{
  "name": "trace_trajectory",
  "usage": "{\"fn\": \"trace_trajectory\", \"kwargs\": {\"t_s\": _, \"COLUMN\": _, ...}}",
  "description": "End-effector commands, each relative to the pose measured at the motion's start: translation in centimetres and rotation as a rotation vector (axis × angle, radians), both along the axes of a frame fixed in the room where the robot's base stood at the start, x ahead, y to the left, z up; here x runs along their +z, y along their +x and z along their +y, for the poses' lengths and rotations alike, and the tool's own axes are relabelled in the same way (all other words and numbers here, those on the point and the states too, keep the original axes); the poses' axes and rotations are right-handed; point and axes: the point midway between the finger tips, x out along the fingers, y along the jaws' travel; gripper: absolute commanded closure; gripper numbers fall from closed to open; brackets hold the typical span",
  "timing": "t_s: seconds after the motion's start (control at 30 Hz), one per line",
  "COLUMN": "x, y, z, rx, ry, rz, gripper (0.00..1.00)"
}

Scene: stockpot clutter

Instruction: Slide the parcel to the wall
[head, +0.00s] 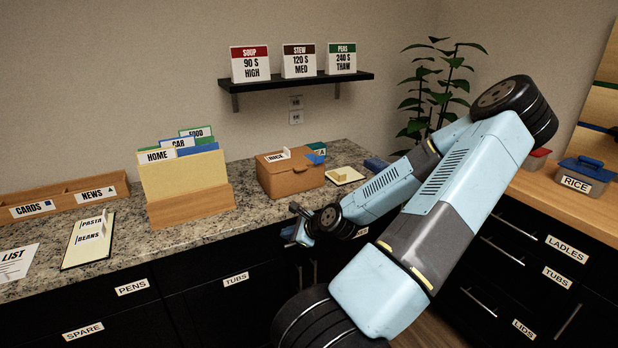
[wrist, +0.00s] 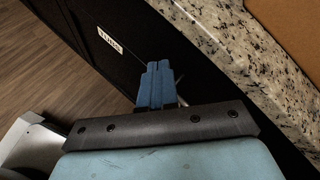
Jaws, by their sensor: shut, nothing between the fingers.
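The parcel, a brown cardboard box (head: 289,183), sits on the speckled counter in the head view, with a gap of counter between it and the back wall (head: 180,70). A brown surface at the upper right of the wrist view (wrist: 292,24) looks like the parcel. My gripper (head: 294,228) is in front of the counter's front edge, apart from the parcel. Its blue fingers (wrist: 156,82) are together and empty in the wrist view, over the dark cabinet front.
A wooden file holder (head: 190,205) stands left of the parcel. A card on a tan board (head: 343,175) and a dark blue item (head: 376,164) lie to its right. A black shelf (head: 305,82) hangs above. Black drawers (head: 225,300) are below the counter.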

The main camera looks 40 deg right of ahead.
Motion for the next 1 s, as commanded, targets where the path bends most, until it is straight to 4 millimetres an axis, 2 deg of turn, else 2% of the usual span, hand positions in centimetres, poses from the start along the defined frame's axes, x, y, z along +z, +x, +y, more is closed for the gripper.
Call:
{"fn": "trace_trajectory", "kwargs": {"t_s": 0.27, "x": 4.6, "y": -0.8, "z": -6.0, "rx": -0.33, "ry": 0.293, "rz": -0.281, "gripper": 1.0}}
{"fn": "trace_trajectory", "kwargs": {"t_s": 0.5, "x": 8.6, "y": -3.2, "z": -11.0, "rx": -0.527, "ry": 0.473, "rz": -0.5, "gripper": 1.0}}
{"fn": "trace_trajectory", "kwargs": {"t_s": 0.73, "x": 10.2, "y": -4.3, "z": -12.9, "rx": -0.589, "ry": 0.534, "rz": -0.583, "gripper": 1.0}}
{"fn": "trace_trajectory", "kwargs": {"t_s": 0.87, "x": 10.3, "y": -3.7, "z": -13.1, "rx": -0.59, "ry": 0.536, "rz": -0.586, "gripper": 1.0}}
{"fn": "trace_trajectory", "kwargs": {"t_s": 1.0, "x": 10.2, "y": -2.2, "z": -13.4, "rx": -0.589, "ry": 0.535, "rz": -0.584, "gripper": 1.0}}
